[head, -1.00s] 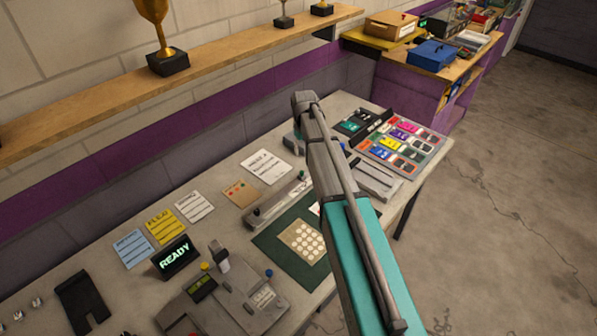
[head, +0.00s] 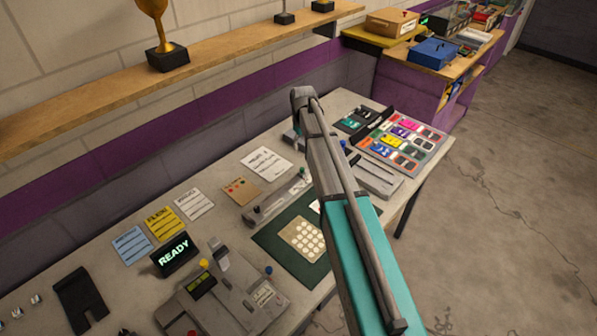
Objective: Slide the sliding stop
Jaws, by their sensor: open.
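A long grey slotted track (head: 278,200) lies on the table left of my arm, with a dark round part near its left end and a small upright piece near its right end. I cannot tell which part is the sliding stop. A second grey piece with a pale slot (head: 377,180) lies just right of my arm. My teal and grey arm reaches up across the middle of the view and hides the table between these two pieces. My gripper is not visible.
A dark green mat with a dotted beige card (head: 303,240) lies in front of the track. A grey machine (head: 222,296) and a READY display (head: 175,255) stand at left. A colourful card tray (head: 404,142) is at the far right. A wooden shelf (head: 200,69) runs along the wall.

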